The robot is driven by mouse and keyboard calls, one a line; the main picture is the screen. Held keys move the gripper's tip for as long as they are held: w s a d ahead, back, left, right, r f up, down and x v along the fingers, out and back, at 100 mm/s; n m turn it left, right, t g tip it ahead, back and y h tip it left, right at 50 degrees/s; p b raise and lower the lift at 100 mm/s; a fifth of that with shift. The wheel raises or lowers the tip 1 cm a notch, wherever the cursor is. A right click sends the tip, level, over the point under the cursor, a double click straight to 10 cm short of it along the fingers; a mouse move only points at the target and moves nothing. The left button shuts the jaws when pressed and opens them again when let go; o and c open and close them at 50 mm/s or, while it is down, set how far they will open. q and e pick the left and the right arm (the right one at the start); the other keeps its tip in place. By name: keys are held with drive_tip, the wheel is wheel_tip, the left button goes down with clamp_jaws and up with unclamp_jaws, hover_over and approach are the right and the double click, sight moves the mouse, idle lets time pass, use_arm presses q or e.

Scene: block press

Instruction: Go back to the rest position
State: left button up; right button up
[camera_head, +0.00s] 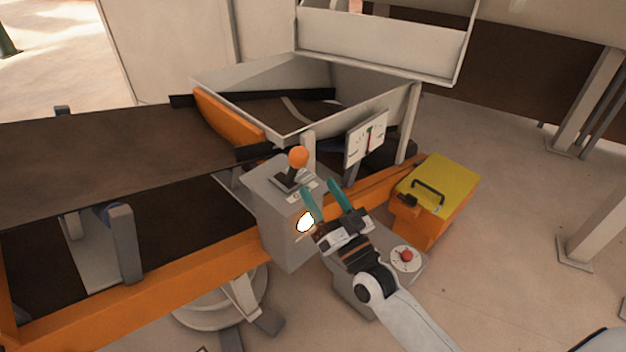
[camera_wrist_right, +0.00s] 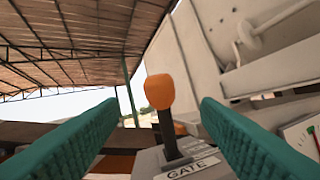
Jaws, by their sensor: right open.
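My right gripper (camera_head: 326,190) is open, its two green fingers pointing up and away toward the grey control box (camera_head: 272,196). Nothing is between its fingers. In the right wrist view the open fingers (camera_wrist_right: 158,125) frame a lever with an orange knob (camera_wrist_right: 160,91), which stands beyond them over a label reading GATE (camera_wrist_right: 190,168). In the head view the orange knob (camera_head: 298,157) tops the lever on the control box, just above and left of the fingertips. A bright glowing light (camera_head: 305,222) shows on the box front beside the gripper. My left gripper is not in view.
A conveyor belt (camera_head: 90,160) with an orange frame runs left. A grey hopper (camera_head: 235,75) and a dial gauge (camera_head: 366,139) stand behind the gripper. A red button (camera_head: 406,255) sits on a grey pedestal near my forearm. A yellow-lidded orange box (camera_head: 440,185) stands right.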

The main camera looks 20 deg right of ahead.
drive_tip(key=shift+s+f, duration=0.1)
drive_tip(key=shift+s, duration=0.1)
drive_tip(key=shift+f, duration=0.1)
wheel_tip(320, 180, down, 18)
drive_tip(key=d+g+h+p, duration=0.2)
drive_tip(key=g, duration=0.3)
drive_tip(key=s+d+f+n+g+h, duration=0.1)
drive_tip(key=s+f+g, duration=0.3)
drive_tip(key=f, duration=0.5)
drive_tip(key=s+f+g, duration=0.2)
drive_tip(key=s+f, duration=0.4)
drive_tip(key=f, duration=0.3)
use_arm(q)
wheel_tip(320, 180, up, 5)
drive_tip(key=p, duration=0.3)
use_arm(e)
drive_tip(key=s+d+f+g, duration=0.1)
drive_tip(key=s+f+g, duration=0.2)
drive_tip(key=s, duration=0.8)
drive_tip(key=s+d+f+n+g+h, duration=0.1)
drive_tip(key=s+f+g, duration=0.2)
drive_tip(key=s+f, duration=0.5)
drive_tip(key=s+d+f+g+h, duration=0.1)
drive_tip(key=s+f+g, duration=0.2)
drive_tip(key=s, duration=1)
wheel_tip(320, 180, down, 3)
drive_tip(key=shift+s+f+n+g, duration=0.1)
drive_tip(key=shift+s+n+g, duration=0.25)
drive_tip(key=shift+n+g, duration=0.05)
